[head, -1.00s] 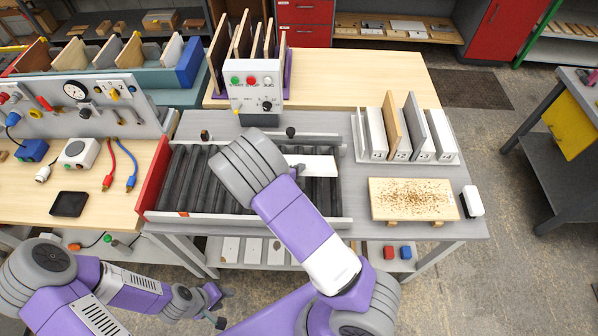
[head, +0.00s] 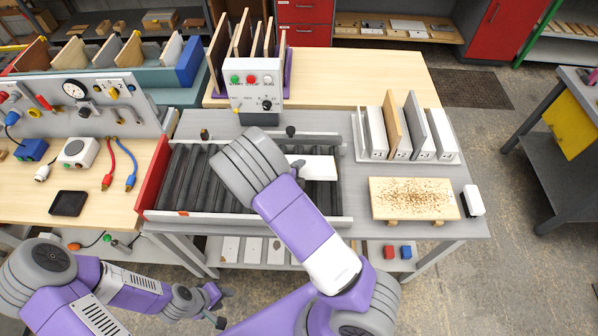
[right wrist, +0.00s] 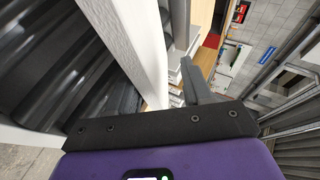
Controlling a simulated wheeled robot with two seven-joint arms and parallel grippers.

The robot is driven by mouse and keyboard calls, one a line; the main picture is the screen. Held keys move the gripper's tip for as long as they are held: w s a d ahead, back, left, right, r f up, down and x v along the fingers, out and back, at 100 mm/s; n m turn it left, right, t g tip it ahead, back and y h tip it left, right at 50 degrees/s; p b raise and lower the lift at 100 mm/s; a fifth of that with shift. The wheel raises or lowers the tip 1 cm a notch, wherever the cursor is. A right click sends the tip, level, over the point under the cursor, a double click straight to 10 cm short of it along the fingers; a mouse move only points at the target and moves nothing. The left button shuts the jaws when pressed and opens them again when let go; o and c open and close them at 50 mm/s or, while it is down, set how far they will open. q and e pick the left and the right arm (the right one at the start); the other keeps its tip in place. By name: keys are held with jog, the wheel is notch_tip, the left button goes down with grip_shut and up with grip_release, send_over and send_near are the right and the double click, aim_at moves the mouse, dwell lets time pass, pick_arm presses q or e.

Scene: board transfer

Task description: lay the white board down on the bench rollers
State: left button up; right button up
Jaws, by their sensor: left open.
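The white board (head: 318,167) shows in the head view over the right part of the dark bench rollers (head: 320,195). My right arm covers its left part, so its full extent and whether it rests flat are hidden. In the right wrist view the white board (right wrist: 112,45) runs close in front of my right gripper, beside the dark rollers (right wrist: 40,60). One grey finger (right wrist: 205,88) shows to the right of the board; the other finger is not visible, so its grip is unclear. My left gripper (head: 221,307) is open and empty, low in front of the bench.
A control box (head: 254,88) stands behind the rollers. A rack with several upright boards (head: 405,130) and a speckled wooden board (head: 413,198) are to the right. A red side plate (head: 153,180) bounds the rollers on the left. A white block (head: 473,201) sits at the bench's right edge.

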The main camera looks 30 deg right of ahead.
jog(key=shift+r, duration=0.1)
jog(key=shift+r+y+p, duration=0.2)
jog(key=shift+y+p, duration=0.1)
jog(key=shift+p, duration=0.5)
jog(key=shift+r+g+y+p, duration=0.1)
jog(key=shift+g+y+p, duration=0.5)
jog(key=shift+p, duration=0.4)
jog(key=g+y+p, duration=0.1)
jog(key=y+p, duration=0.1)
jog(key=p, duration=0.2)
jog(key=shift+s+a+r+p, duration=0.15)
jog(key=shift+p, duration=0.2)
jog(key=shift+a+g+y+p, duration=0.1)
jog(key=shift+g+y+p, duration=0.25)
jog(key=shift+y, duration=0.25)
jog(key=shift+s+a+r, duration=0.25)
jog(key=shift+s+a, duration=0.2)
jog(key=shift+a, duration=0.2)
jog(key=shift+s+a+r, duration=0.25)
jog(key=shift+s+a, duration=0.15)
jog(key=shift+a, duration=0.25)
jog(key=o, duration=0.6)
jog(key=shift+c, duration=0.2)
